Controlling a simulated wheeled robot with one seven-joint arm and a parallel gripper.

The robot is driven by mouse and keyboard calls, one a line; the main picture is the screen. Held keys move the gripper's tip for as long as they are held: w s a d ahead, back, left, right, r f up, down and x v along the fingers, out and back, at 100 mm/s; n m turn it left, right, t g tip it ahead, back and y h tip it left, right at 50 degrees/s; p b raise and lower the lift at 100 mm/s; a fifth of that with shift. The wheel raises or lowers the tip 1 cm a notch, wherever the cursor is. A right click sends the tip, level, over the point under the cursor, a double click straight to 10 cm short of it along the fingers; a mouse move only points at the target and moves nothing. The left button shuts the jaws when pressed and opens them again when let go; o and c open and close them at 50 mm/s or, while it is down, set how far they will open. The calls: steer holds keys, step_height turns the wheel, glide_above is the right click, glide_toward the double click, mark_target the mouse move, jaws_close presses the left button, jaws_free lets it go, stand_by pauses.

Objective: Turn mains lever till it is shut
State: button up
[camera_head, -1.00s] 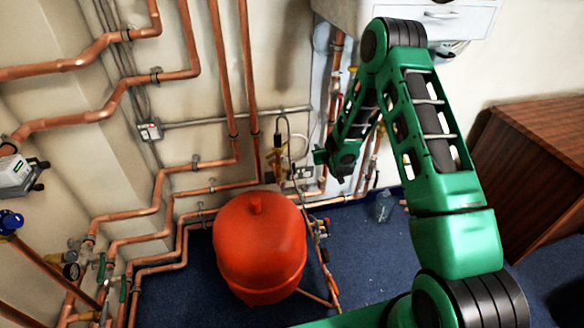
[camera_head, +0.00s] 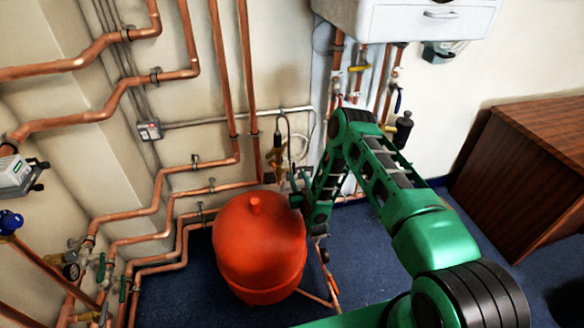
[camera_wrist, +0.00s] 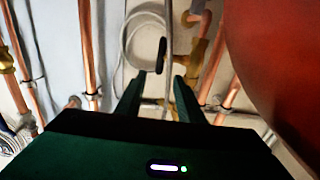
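A black lever (camera_wrist: 161,55) on a brass valve (camera_wrist: 193,62) stands upright in the wrist view, just beyond my fingertips. I cannot tell for sure that it is the mains lever. In the head view the brass valve (camera_head: 278,158) sits on pipework behind the red tank, with a dark handle (camera_head: 277,139) on it. My gripper (camera_wrist: 156,78) is open, its two fingers apart with nothing held between them. The lever shows between and beyond the fingertips, apart from them. In the head view my gripper (camera_head: 296,189) is beside the tank's upper right, its fingers hard to make out.
The red tank (camera_head: 259,245) is close to my gripper's left; it fills the wrist view's right side (camera_wrist: 280,60). Copper pipes (camera_head: 222,65) line the wall. A grey cable (camera_wrist: 168,45) hangs by the lever. A white boiler (camera_head: 420,20) is above; a wooden cabinet (camera_head: 530,170) stands right.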

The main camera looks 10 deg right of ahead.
mark_target(293, 166)
steer(key=w, duration=0.8)
steer(key=shift+w, duration=0.2)
steer(key=shift+c, duration=0.3)
jaws_close()
steer(key=shift+a, duration=0.25)
steer(key=shift+d, duration=0.15)
